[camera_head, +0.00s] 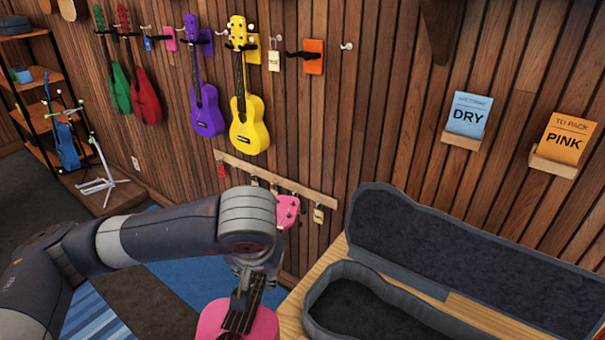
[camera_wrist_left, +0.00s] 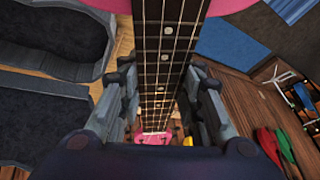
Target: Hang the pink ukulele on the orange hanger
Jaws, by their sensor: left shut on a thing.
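My left gripper (camera_head: 252,275) is shut on the neck of the pink ukulele (camera_head: 212,318). The ukulele hangs upright in front of the wall, with its pink headstock (camera_head: 287,210) above the gripper and its body below, cut off by the picture's lower edge. In the left wrist view, the fingers (camera_wrist_left: 165,105) lie on both sides of the dark fretboard (camera_wrist_left: 165,50). The orange hanger (camera_head: 313,57) is on the wall at upper middle, its dark arm pointing left and empty. It is well above and to the right of the gripper. My right gripper is not in view.
A yellow ukulele (camera_head: 249,125) and a purple ukulele (camera_head: 206,112) hang left of the orange hanger. A wooden key rail (camera_head: 275,180) is below them. An open grey case (camera_head: 450,255) lies on a wooden table at right. Clear wall surrounds the orange hanger's right side.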

